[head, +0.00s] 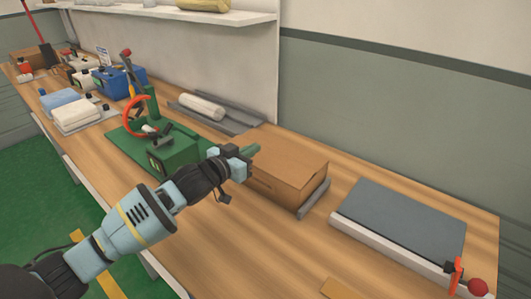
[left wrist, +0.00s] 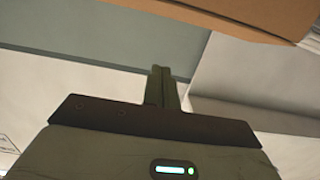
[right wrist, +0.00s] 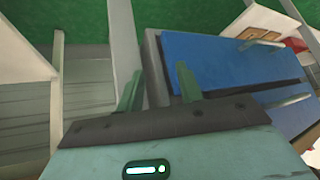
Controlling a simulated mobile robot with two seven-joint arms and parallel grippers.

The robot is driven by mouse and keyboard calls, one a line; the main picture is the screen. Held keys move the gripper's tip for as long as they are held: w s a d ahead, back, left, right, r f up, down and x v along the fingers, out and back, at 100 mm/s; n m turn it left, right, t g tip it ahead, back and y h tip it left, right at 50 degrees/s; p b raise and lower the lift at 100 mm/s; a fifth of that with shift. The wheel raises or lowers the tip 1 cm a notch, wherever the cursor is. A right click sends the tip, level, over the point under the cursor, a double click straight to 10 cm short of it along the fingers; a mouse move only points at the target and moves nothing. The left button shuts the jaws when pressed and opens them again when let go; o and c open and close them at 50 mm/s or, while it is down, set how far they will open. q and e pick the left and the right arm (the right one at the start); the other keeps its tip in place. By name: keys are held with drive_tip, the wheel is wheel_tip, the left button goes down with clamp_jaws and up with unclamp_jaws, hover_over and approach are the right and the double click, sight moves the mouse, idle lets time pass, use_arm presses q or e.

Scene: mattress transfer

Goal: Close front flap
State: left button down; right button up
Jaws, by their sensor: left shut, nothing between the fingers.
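A brown cardboard box (head: 285,165) stands on the wooden workbench in the head view; its upper side looks mostly covered. I cannot clearly tell its front flap from the other panels. My left gripper (head: 252,151) is shut and empty at the box's far left corner, and its arm hides part of that side. In the left wrist view the shut fingers (left wrist: 162,86) point up, and a brown cardboard edge (left wrist: 235,14) crosses the top right. My right gripper (right wrist: 158,88) shows only in the right wrist view; its fingers are apart with nothing between them.
A green vise-like machine (head: 175,152) with an orange ring stands left of the box. A dark grey board (head: 400,220) lies on the right, beside a red knob (head: 478,287). Grey rails lie behind and beside the box. Bare workbench (head: 265,245) is free in front.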

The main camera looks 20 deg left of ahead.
use_arm(q)
hover_over(266, 158)
drive_tip(key=s, duration=0.1)
drive_tip(key=shift+a+f, duration=0.1)
drive_tip(key=shift+f, duration=0.15)
drive_tip(key=shift+w+f, duration=0.2)
drive_tip(key=shift+f, duration=0.4)
drive_tip(key=shift+w+f, duration=0.15)
drive_tip(key=shift+f, duration=0.4)
drive_tip(key=shift+w+f+b, duration=0.1)
drive_tip(key=shift+f+b, duration=0.25)
drive_tip(key=shift+f, duration=0.5)
